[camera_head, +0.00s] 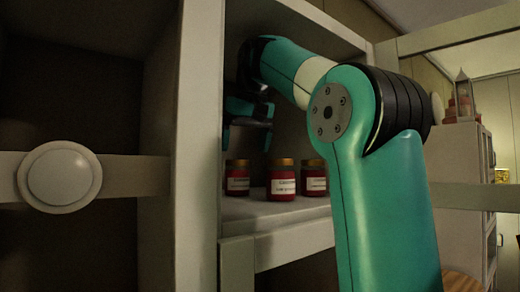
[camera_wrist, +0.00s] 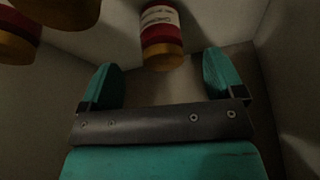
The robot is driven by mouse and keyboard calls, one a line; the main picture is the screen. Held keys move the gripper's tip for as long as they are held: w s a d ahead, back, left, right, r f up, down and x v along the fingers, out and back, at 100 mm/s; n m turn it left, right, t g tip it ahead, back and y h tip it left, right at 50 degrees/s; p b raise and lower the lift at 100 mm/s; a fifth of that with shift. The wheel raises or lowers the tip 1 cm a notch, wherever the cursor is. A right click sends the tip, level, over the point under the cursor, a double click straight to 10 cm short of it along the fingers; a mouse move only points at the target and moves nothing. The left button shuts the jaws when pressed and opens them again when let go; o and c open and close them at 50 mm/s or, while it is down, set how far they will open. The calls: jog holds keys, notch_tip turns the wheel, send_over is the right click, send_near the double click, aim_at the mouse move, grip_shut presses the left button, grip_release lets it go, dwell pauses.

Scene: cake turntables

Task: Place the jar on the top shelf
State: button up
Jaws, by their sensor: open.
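Three red jars with gold lids and white labels stand upright on a shelf (camera_head: 250,208) inside the cabinet: a left jar (camera_head: 237,178), a middle jar (camera_head: 283,181) and a right jar (camera_head: 315,178). My gripper (camera_head: 249,126) is open and empty, above the jars near the left one. In the wrist view my gripper (camera_wrist: 160,80) has its fingers spread, with one jar (camera_wrist: 161,38) in line with the gap, its lid toward me and just beyond the fingertips. Another jar (camera_wrist: 14,42) is cut off at the upper left. Which jar the task means, I cannot tell.
A pale cabinet upright (camera_head: 199,150) stands left of the jars' compartment. A dark open compartment with a round white knob (camera_head: 60,178) on a crossbar is farther left. A pale cabinet (camera_head: 455,175) with an ornament (camera_head: 462,100) on top stands at right.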

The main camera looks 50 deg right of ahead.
jog(key=s+a+b, duration=0.3)
jog(key=s+a, duration=0.1)
jog(key=s, duration=0.4)
jog(key=shift+s+a, duration=0.15)
jog(key=shift+f, duration=0.1)
